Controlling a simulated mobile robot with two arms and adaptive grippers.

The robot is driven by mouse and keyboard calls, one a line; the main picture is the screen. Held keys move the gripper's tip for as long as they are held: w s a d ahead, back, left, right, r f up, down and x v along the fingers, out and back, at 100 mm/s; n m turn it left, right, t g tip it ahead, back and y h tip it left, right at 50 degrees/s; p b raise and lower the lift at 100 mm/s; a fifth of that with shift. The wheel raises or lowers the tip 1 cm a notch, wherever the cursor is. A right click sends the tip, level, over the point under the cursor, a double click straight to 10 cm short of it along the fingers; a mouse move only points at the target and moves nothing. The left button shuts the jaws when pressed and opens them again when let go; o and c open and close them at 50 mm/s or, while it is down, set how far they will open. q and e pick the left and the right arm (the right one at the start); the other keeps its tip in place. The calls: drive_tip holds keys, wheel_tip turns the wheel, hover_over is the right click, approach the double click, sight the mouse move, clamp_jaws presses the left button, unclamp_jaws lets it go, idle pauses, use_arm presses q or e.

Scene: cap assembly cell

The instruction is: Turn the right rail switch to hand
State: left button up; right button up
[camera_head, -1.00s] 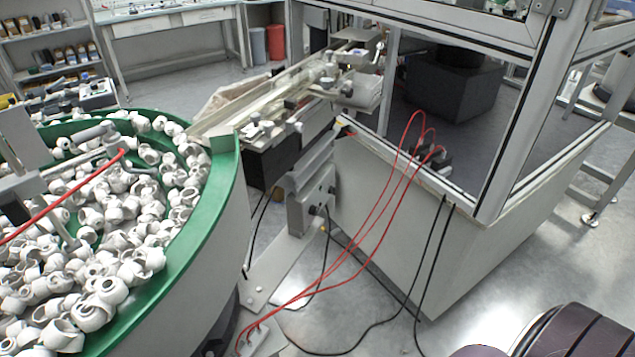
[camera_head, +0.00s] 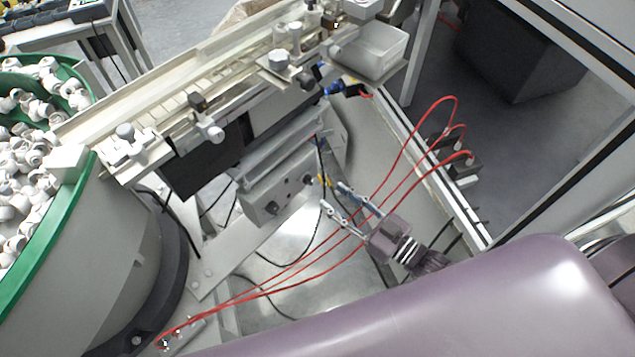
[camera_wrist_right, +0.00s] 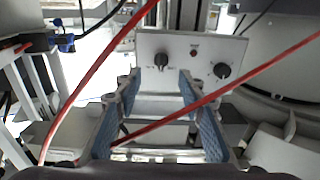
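The grey switch box (camera_head: 290,188) stands below the rail, with two dark knobs on its face. The right knob (camera_head: 308,181) and the left knob (camera_head: 271,207) both show in the head view. The wrist view shows the box face (camera_wrist_right: 180,45) with its two knobs and a small red button between them. Their pointer settings are too small to read. My right gripper (camera_head: 334,197) is open and empty, fingers pointing at the box, a short way from the right knob and apart from it. Its spread fingers also show in the wrist view (camera_wrist_right: 160,88). My left gripper is out of view.
Red cables (camera_head: 352,238) run close by my right gripper and cross the wrist view. The rail (camera_head: 190,88) lies above the box. A green-rimmed bowl (camera_head: 60,235) of white caps stands left, and a glazed enclosure's frame (camera_head: 440,190) stands right.

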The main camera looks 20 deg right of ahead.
sight(312, 182)
drive_tip(key=x, duration=0.5)
drive_tip(key=shift+a, duration=0.2)
drive_tip(key=shift+x, duration=0.85)
clamp_jaws()
